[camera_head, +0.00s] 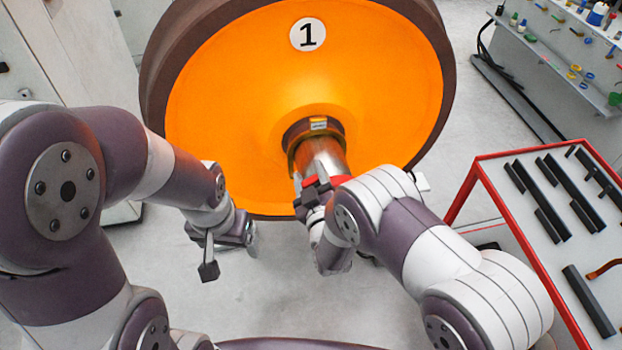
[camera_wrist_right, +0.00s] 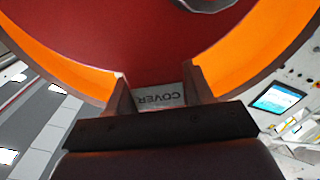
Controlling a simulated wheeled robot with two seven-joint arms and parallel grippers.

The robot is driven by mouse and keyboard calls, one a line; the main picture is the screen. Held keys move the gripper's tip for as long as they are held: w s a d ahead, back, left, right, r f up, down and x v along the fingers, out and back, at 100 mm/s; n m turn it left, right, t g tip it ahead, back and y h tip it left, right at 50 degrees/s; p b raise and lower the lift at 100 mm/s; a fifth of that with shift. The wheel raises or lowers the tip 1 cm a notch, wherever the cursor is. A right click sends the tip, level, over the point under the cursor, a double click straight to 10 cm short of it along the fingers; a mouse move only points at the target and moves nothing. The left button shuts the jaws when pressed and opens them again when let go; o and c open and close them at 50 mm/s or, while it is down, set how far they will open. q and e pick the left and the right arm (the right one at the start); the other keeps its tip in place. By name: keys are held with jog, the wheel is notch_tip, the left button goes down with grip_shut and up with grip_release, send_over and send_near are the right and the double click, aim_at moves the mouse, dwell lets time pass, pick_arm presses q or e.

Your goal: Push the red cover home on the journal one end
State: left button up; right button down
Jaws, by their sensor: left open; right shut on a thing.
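The wheel (camera_head: 240,110) is orange with a dark rim and a "1" plate. Its bright metal journal (camera_head: 322,158) sticks out towards me from a dark collar. The red cover (camera_head: 312,188) shows at the journal's near end, partly hidden by my right gripper. In the right wrist view the cover (camera_wrist_right: 140,40) fills the upper middle as a dark red face. My right gripper (camera_wrist_right: 157,88) is shut on it at an upside-down "COVER" label. I cannot tell how far the cover sits on the journal. My left gripper (camera_head: 230,258) is open and empty, left of the journal.
A red-edged table (camera_head: 500,190) with several dark bars stands at the right. A grey shelf unit (camera_head: 570,70) with small items is at the back right. A light cabinet (camera_head: 50,50) stands at the left. The floor below the wheel is clear.

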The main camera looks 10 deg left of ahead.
jog(key=shift+w+a+b, duration=0.2)
jog(key=shift+w+b, duration=0.15)
jog(key=shift+w, duration=0.25)
jog(key=shift+c, duration=1.8)
grip_release()
jog(key=shift+s, duration=0.1)
jog(key=shift+s+d+f, duration=0.1)
jog(key=shift+s+d, duration=0.05)
jog(key=shift+s, duration=0.2)
jog(key=b+v, duration=0.3)
jog(key=v, duration=0.8)
jog(key=shift+s, duration=0.35)
jog(key=shift+d, duration=0.1)
